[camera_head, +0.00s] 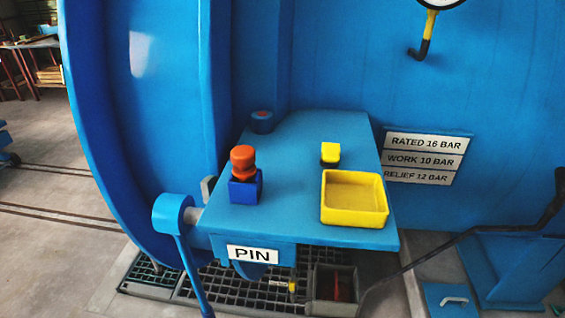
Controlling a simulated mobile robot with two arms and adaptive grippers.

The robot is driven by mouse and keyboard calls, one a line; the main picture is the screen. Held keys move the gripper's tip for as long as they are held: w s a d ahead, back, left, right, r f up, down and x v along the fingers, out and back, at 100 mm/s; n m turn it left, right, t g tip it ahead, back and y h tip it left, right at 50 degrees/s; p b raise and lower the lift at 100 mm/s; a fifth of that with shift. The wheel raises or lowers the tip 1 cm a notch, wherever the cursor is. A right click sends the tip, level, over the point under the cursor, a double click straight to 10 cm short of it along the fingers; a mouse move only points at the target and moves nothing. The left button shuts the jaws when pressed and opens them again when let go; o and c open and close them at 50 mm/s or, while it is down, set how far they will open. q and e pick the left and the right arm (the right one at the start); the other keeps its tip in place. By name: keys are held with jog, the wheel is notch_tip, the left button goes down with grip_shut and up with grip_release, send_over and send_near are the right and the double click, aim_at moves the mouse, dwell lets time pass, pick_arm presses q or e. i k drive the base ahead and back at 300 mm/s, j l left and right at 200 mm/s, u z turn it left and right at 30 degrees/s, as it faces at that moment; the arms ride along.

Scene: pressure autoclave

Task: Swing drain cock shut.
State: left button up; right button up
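No part clearly marked as the drain cock shows. A small yellow-tipped part (292,287) stands low under the front of the blue shelf, over the floor grating; it may be the cock's handle, but it is too small to tell its position. Beside it is an open dark drain box (333,288) with a thin red piece inside. A blue lever (189,262) hangs down from a round hub at the shelf's left front corner. Neither of my grippers is in view.
The blue shelf (290,215) bears a yellow tray (354,197), a small yellow block (330,153), and an orange knob (243,160) on a blue base. A thin dark line (450,241) runs from the right edge down to the drain box. Floor at left is open.

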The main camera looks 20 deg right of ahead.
aim_at(291, 284)
jog(key=z, duration=0.85)
